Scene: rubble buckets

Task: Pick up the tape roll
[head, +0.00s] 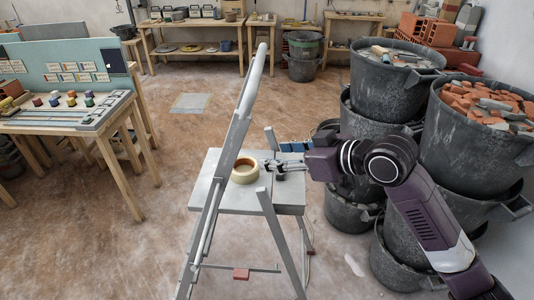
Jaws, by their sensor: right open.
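The tape roll (245,171) is a cream-coloured ring with a brown inside. It lies flat on the grey top step (222,192) of a stepladder in the middle of the head view. My right gripper (268,167) comes in from the right over the step and is open. Its fingertips are close to the right side of the roll; I cannot tell whether they touch it. My left gripper is not in view.
Large dark buckets (398,85) of rubble are stacked on the right. The stepladder's rail (231,140) rises just left of the roll. A workbench (70,119) stands at the left, more benches at the back. Open floor lies left of the ladder.

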